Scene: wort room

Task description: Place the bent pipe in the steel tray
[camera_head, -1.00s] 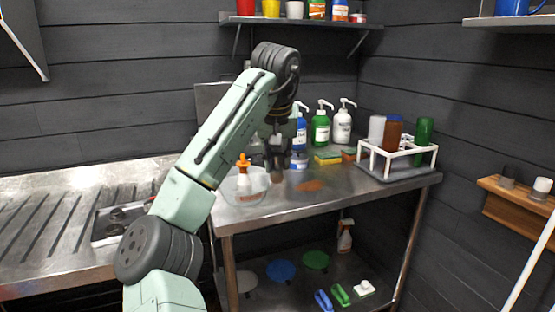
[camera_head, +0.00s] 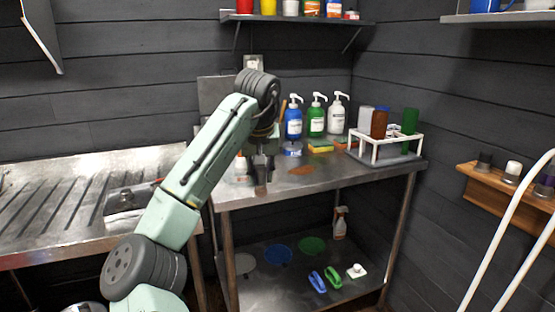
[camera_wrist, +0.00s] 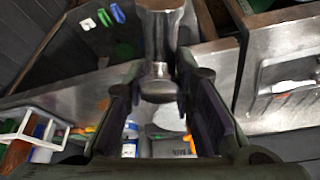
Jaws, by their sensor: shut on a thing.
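My gripper (camera_head: 262,172) is shut on a shiny metal piece, which I take to be the bent pipe (camera_wrist: 160,50). In the wrist view it lies between the two fingers; its bend is not clear. In the head view the gripper hangs over the front left part of the steel bench, and the held piece (camera_head: 260,190) points down near the front edge. A shallow steel tray (camera_head: 112,205), apparently with small items in it, is on the left counter, partly behind my arm. It also shows at the right in the wrist view (camera_wrist: 262,82).
The bench (camera_head: 335,172) holds pump bottles (camera_head: 293,122), a sponge (camera_head: 320,145) and a white bottle rack (camera_head: 362,150). A spray bottle (camera_head: 241,165) stands just left of my gripper. A ribbed drainboard (camera_head: 50,205) lies left. A wall shelf (camera_head: 300,18) is above.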

